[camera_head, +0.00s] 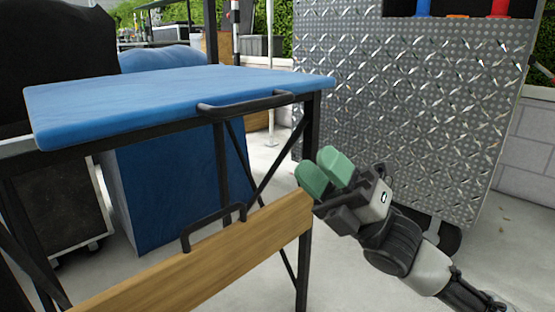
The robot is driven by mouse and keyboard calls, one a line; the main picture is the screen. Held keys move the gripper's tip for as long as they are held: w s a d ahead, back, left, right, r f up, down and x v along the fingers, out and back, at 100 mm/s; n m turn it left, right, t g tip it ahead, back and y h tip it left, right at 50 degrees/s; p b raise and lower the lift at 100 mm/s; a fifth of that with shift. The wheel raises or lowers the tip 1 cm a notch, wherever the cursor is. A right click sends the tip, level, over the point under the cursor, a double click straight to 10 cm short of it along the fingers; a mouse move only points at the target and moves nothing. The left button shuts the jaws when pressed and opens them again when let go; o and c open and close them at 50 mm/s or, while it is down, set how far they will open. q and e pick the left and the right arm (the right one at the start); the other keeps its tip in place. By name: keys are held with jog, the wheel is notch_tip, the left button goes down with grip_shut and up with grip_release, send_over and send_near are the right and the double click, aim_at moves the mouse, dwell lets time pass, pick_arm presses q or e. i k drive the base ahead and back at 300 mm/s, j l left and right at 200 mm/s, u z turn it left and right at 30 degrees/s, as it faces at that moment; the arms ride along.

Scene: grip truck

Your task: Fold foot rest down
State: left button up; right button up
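The foot rest is a wooden board (200,260) at the front of a black-framed chair. It stands on edge with its broad face towards me. A black handle (214,225) rises from its top edge. The blue seat (180,97) is above it, with another black handle (245,105) on its front edge. My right gripper (325,172) has green fingertips and is by the board's right end, beside the chair's front right leg. Nothing shows held in it. The fingertips overlap in view, so their gap is unclear. My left gripper is out of view.
A grey diamond-plate metal cabinet (420,110) on wheels stands behind and right of my gripper. A blue-covered box (175,190) and a black case (60,215) are behind the chair. Bare concrete floor (500,255) shows at the right.

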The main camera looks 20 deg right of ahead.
aim_at(183, 282)
jog(key=k, duration=1)
